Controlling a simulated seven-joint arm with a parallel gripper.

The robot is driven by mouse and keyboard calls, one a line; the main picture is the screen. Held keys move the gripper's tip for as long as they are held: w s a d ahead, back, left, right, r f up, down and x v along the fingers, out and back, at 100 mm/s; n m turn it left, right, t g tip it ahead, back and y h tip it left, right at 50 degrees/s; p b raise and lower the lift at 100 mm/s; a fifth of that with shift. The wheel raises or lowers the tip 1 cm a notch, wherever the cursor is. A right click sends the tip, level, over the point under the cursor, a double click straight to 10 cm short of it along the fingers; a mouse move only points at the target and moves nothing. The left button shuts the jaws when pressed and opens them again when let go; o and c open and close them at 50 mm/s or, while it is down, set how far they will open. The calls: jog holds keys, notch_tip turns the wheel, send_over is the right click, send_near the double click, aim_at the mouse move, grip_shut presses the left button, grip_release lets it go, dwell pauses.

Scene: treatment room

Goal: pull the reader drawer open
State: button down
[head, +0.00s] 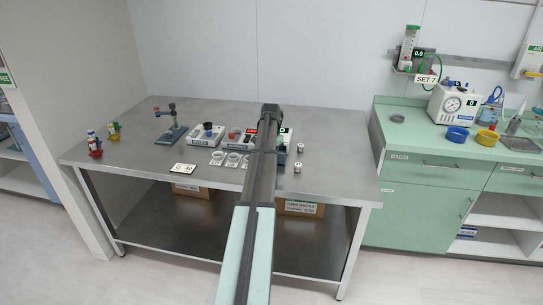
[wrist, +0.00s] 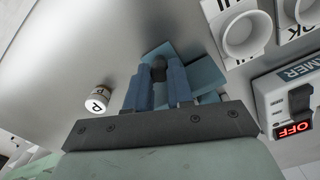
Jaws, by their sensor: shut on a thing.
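In the wrist view, the two blue fingers of my gripper (wrist: 157,66) are closed on a small dark knob (wrist: 158,74). The knob stands in front of a blue panel (wrist: 206,74), which appears to be the reader's drawer part; the fingers cover some of it. In the head view, the reader (head: 283,141) with a green display is at the right end of the device row, mostly behind my arm. My fingertips are hidden there. How far the drawer stands out cannot be told.
A white capped vial marked P (wrist: 98,99) stands left of my fingers. A warmer (wrist: 290,105) reading OFF and white ring holders (wrist: 242,36) are on the right. Two small vials (head: 298,158) stand right of the reader on the steel table (head: 340,165), whose right end is clear.

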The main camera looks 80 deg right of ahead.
jog(key=c, duration=1.3)
grip_release()
jog(key=shift+o, duration=0.2)
notch_tip(320, 180, up, 14)
